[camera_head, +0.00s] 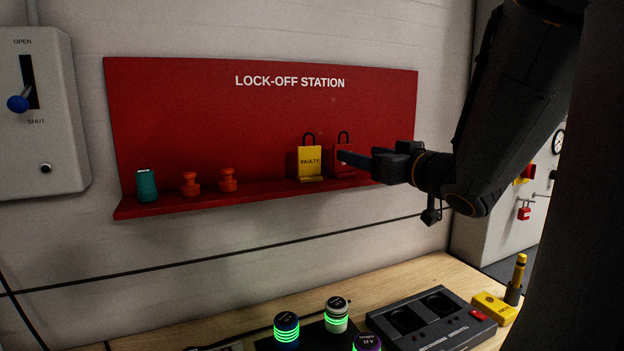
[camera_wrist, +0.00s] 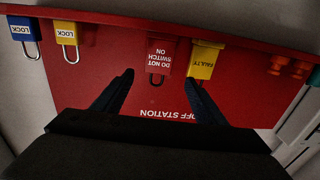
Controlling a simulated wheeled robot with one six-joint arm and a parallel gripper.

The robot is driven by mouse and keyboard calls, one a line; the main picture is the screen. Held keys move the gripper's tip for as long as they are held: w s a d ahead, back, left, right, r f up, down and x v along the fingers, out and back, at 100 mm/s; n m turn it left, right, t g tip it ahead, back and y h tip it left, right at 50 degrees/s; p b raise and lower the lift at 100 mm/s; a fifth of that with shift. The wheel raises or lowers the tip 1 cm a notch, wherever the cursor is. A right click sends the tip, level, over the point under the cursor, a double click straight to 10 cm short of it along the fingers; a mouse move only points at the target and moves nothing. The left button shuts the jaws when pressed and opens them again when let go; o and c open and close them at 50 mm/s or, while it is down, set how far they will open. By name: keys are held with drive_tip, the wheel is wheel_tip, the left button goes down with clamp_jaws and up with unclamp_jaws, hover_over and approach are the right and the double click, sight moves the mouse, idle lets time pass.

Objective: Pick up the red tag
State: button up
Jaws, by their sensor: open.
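The red tag (camera_head: 344,171) hangs or stands on the red lock-off shelf, right beside the yellow FAULTY tag (camera_head: 310,162). A dark loop shows at its top. In the wrist view, which is upside down, the red tag (camera_wrist: 161,56) reads DO NOT SWITCH ON. In the wrist view my gripper (camera_wrist: 160,82) is open and empty, with one finger to each side of the tag's loop. The right finger is close to the yellow FAULTY tag (camera_wrist: 204,62).
The red shelf (camera_head: 250,200) also holds a teal cylinder (camera_head: 147,185) and two red-orange knobs (camera_head: 228,180). The wrist view shows a blue lock (camera_wrist: 20,28) and a yellow lock (camera_wrist: 66,32) left of the tag. A wooden bench (camera_head: 420,275) with devices lies below.

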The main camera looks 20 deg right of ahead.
sight(343, 172)
drive_tip(key=shift+w+a+f+p, duration=0.1)
drive_tip(key=shift+w+f, duration=0.2)
drive_tip(key=shift+w, duration=1.2)
drive_tip(key=shift+w+a+f+p, duration=0.15)
drive_tip(key=shift+w+f, duration=0.15)
drive_tip(key=shift+w, duration=1.2)
drive_tip(key=shift+w+a+f+p, duration=0.1)
drive_tip(key=shift+w+f, duration=0.2)
drive_tip(key=shift+w, duration=1.2)
drive_tip(key=c, duration=1.2)
drive_tip(key=shift+o, duration=0.2)
